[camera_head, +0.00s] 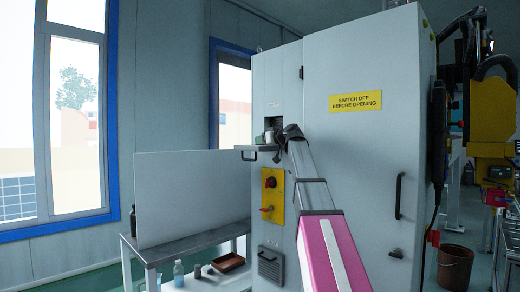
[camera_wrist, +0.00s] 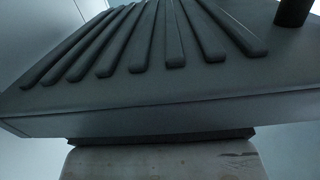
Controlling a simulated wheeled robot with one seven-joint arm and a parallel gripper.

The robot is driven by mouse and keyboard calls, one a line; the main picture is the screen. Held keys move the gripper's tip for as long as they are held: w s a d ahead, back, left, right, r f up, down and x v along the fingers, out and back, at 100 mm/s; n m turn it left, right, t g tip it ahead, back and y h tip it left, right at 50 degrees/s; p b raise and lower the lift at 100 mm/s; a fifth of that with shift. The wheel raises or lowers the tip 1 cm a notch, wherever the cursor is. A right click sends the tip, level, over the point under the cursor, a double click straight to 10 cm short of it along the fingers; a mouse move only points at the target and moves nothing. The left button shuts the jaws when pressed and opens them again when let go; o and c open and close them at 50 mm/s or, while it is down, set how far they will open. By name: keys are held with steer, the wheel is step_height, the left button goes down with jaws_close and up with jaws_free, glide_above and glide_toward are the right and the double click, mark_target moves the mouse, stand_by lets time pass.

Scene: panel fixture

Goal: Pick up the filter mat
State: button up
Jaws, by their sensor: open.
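My gripper (camera_head: 283,134) is at the upper left of the grey cabinet (camera_head: 345,180), beside a small open recess and its lowered flap (camera_head: 258,148). Its fingers are small and dark in the head view; it is open. The wrist view is filled by a grey ridged panel (camera_wrist: 150,60). Below its edge are a dark strip (camera_wrist: 160,136) and a pale, smudged block (camera_wrist: 160,162). This block may be the filter mat, but I cannot tell for sure. No grip on it shows.
A slatted vent (camera_head: 270,262) and a yellow switch plate (camera_head: 272,195) are on the cabinet front. A side table (camera_head: 185,250) with an upright pale panel (camera_head: 188,197) stands at the left. A brown bucket (camera_head: 455,268) is on the right.

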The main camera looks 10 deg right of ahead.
steer(key=shift+w+a, duration=0.15)
steer(key=shift+w, duration=0.05)
jaws_close()
